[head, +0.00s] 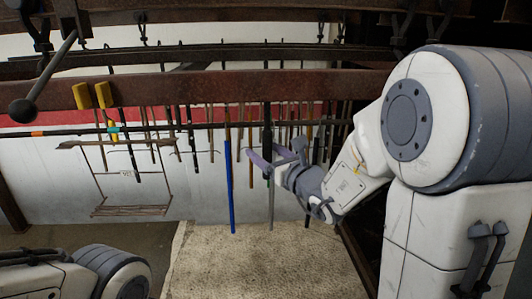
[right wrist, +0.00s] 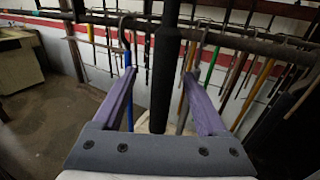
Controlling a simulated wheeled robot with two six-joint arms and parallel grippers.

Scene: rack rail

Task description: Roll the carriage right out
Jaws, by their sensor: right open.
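A long dark rail (head: 190,127) runs across the head view with many rods and tools hanging along it. I cannot tell for certain which part is the carriage. A thick dark upright bar (head: 267,125) hangs at the middle and also shows in the right wrist view (right wrist: 163,85). My right gripper (head: 267,160) is open at this bar. In the right wrist view its two purple fingers stand on either side of the bar, apart from it. My left gripper is out of view; only part of my left arm shows at the lower left.
A blue rod (head: 229,185) hangs just left of the right gripper. A wire frame (head: 130,210) hangs further left. A ball-ended lever (head: 22,110) is at the upper left. The pale floor mat (head: 250,265) is clear.

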